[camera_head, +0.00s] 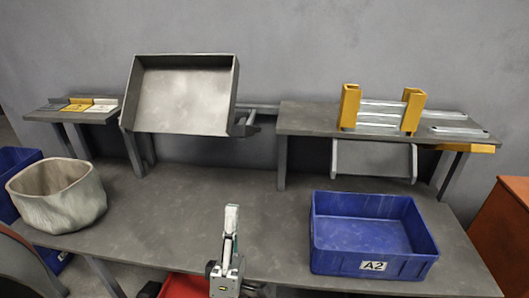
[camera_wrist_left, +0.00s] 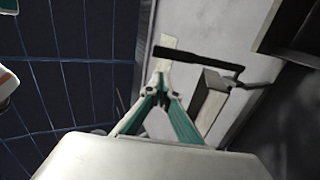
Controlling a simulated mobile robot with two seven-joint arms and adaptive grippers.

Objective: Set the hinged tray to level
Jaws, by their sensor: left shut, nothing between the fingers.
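The hinged tray (camera_head: 185,95) is a grey metal tray with raised walls at the back left of the bench in the head view. It is empty and tilted, with its inside facing me. A bracket arm (camera_head: 246,126) shows at its lower right. My left gripper (camera_head: 231,208) is over the front middle of the bench, apart from the tray, shut and empty. In the left wrist view its fingers (camera_wrist_left: 164,68) come together beside a dark bar (camera_wrist_left: 198,59), which I cannot identify. My right gripper is not in view.
A blue bin marked A2 (camera_head: 374,266) stands at the front right. A beige container (camera_head: 60,198) is at the left. A raised shelf (camera_head: 305,118) carries yellow brackets (camera_head: 349,106) and metal strips. A small shelf (camera_head: 85,117) is at the back left. The bench middle (camera_head: 170,200) is clear.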

